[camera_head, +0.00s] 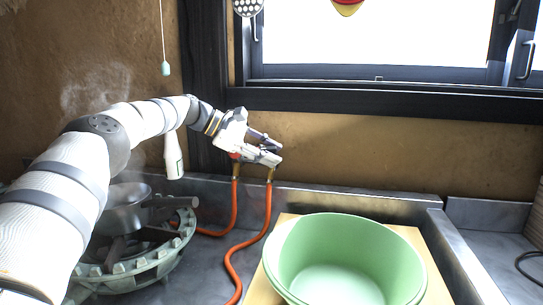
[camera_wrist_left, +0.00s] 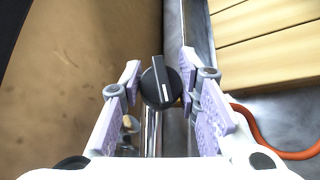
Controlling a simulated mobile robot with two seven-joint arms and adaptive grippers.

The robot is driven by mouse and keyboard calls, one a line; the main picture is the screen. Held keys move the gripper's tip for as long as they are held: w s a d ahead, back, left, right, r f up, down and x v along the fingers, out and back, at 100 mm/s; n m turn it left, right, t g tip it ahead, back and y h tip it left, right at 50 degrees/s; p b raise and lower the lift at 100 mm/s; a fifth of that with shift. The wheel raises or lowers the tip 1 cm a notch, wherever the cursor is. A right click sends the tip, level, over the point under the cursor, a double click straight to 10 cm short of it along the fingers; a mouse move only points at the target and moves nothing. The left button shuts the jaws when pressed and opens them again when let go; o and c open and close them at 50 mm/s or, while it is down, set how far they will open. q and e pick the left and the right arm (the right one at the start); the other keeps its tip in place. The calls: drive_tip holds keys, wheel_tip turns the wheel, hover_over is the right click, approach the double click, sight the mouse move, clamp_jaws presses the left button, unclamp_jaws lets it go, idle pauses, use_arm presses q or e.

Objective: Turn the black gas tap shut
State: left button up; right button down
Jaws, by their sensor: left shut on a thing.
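The black gas tap (camera_wrist_left: 160,84) is a round dark knob with a raised bar and a white mark, on a shiny metal pipe (camera_wrist_left: 152,135). In the left wrist view it sits between the two fingers of my left gripper (camera_wrist_left: 160,74), which is shut on it. In the head view my left gripper (camera_head: 279,154) is by the back wall, above the brass hose ends, and largely hides the tap. My right gripper is in neither view.
Orange hoses (camera_head: 234,258) run down from the brass ends. A green basin (camera_head: 395,265) stands on a wooden board (camera_head: 262,288) at front centre. A ring burner (camera_head: 140,270) with a metal pan (camera_head: 122,215) is at left. A dark-framed window is above.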

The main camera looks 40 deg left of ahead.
use_arm(q)
drive_tip(key=shift+f+m+g, duration=0.25)
drive_tip(key=shift+m+g, duration=0.05)
drive_tip(key=shift+m, duration=0.1)
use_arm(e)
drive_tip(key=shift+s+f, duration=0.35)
use_arm(q)
drive_tip(key=shift+b, duration=0.35)
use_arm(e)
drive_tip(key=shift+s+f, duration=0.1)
use_arm(q)
drive_tip(key=o, duration=1.1)
drive_tip(key=shift+o, duration=0.2)
drive_tip(key=shift+r, duration=0.1)
drive_tip(key=shift+r, duration=0.1)
